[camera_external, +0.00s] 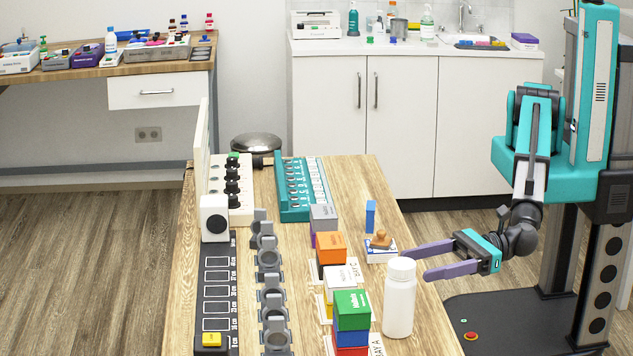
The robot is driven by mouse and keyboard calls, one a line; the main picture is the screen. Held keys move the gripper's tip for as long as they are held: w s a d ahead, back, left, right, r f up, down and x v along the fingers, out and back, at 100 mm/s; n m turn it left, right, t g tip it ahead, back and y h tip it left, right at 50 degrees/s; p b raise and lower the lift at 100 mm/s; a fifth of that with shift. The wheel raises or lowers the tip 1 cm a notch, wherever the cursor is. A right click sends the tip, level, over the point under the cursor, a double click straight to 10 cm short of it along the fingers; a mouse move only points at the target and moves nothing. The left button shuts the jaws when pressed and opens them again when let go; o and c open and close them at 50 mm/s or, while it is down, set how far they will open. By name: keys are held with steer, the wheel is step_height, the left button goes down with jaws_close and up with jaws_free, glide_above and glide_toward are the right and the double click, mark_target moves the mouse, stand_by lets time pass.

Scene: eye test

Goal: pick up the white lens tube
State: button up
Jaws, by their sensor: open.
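My gripper (414,264) has purple fingers and a teal body. It is open and empty, pointing left over the table's right side. A white capped cylinder (400,305), much like a bottle, stands upright close to the fingertips; I cannot tell the gap in depth. A white block with a round black face (214,218) stands at the far end of a dark marked rail (217,268). I cannot tell for sure which of these, if either, is the white lens tube. Grey ring holders (268,260) stand in a row.
Stacks of coloured blocks (351,310) stand left of the white cylinder. A stamp (380,240) on a blue-white pad and an upright blue block (370,215) stand behind it. A teal tray (293,212) and a black-knobbed rack (240,213) are farther back. The wooden table's (425,325) front right is bare.

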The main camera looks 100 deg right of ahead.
mark_target(392, 272)
steer(key=shift+p+x, duration=0.3)
steer(key=shift+x, duration=2)
steer(key=shift+w+a, duration=0.1)
steer(key=shift+w, duration=0.05)
steer(key=shift+p+x, duration=0.85)
steer(key=shift+x, duration=1.6)
steer(key=shift+a+f, duration=0.1)
steer(key=c, duration=1.6)
